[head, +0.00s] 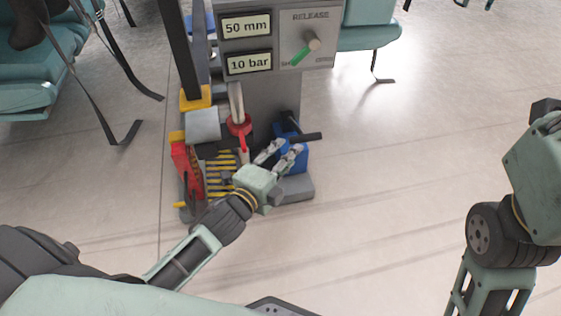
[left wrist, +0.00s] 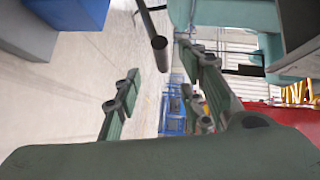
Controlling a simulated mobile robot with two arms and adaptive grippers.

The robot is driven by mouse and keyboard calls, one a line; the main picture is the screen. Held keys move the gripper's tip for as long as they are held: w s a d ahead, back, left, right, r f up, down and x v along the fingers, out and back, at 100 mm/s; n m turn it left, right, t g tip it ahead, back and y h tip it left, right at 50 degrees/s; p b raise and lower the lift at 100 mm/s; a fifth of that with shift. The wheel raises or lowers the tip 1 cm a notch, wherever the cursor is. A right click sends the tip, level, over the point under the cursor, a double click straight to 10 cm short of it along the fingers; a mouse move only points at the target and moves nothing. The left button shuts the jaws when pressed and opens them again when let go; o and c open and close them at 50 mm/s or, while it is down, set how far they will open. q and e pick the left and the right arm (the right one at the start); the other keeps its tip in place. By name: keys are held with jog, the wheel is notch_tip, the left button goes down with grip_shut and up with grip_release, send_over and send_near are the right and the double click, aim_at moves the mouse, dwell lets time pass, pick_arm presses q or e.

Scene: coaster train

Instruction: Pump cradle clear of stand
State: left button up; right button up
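A grey stand (head: 268,95) rises in the middle of the head view. At its lower right is a blue pump-like block (head: 298,160) with a black bar handle (head: 303,137). My left gripper (head: 284,150) is close to this block, with its fingers apart and empty. In the left wrist view the black bar (left wrist: 158,42) lies ahead, between the lines of the two open fingers, without visible contact. A blue block (left wrist: 75,10) shows at the upper left there. I cannot tell which part is the cradle. My right arm shows at the right, its gripper out of view.
A red collar (head: 239,126) on a shaft, several yellow strips (head: 221,166) and a red part (head: 182,160) crowd the base. Floor to the right is clear.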

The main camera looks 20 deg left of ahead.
pick_arm(q)
jog(key=v, duration=0.2)
jog(key=shift+s, duration=0.3)
jog(key=shift+r, duration=0.15)
dwell(1.8)
